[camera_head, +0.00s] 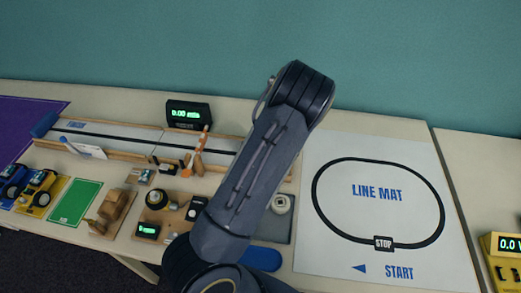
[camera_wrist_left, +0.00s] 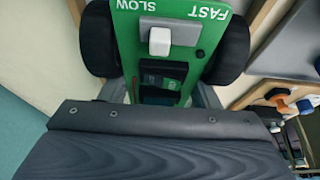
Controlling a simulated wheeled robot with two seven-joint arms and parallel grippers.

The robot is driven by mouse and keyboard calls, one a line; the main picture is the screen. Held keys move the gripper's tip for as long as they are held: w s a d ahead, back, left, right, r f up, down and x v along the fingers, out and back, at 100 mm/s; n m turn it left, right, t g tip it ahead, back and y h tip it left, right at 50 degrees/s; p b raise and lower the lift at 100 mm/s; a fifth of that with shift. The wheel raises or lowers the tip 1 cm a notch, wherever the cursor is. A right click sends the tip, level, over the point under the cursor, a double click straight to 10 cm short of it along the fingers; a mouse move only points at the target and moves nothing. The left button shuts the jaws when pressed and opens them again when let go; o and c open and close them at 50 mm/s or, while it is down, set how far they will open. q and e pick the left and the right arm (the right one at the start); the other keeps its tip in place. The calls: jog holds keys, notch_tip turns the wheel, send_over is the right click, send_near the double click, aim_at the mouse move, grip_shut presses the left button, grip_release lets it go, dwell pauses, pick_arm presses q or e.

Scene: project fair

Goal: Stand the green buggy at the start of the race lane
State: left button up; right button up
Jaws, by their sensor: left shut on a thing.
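The green buggy (camera_wrist_left: 165,60) shows in the left wrist view, with a white switch, the words SLOW and FAST, and a black wheel on each side. My left gripper (camera_wrist_left: 162,95) is shut on it. In the head view I cannot see the buggy or this gripper; a large dark arm link of mine covers the middle. The race lane (camera_head: 110,140) runs across the back of the table in the head view, with wooden rails, a black centre line and a blue block (camera_head: 44,124) at its left end. Its right part is partly behind my arm. My right gripper is not in view.
A blue buggy (camera_head: 14,180) and a yellow buggy (camera_head: 38,190) stand at the left by an empty green mat (camera_head: 75,202). A timer (camera_head: 188,113) stands behind the lane. A wooden hand-like figure (camera_head: 200,150) stands by it. The line mat (camera_head: 375,180) lies right.

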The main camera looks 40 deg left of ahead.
pick_arm(q)
jog(key=o, duration=0.9)
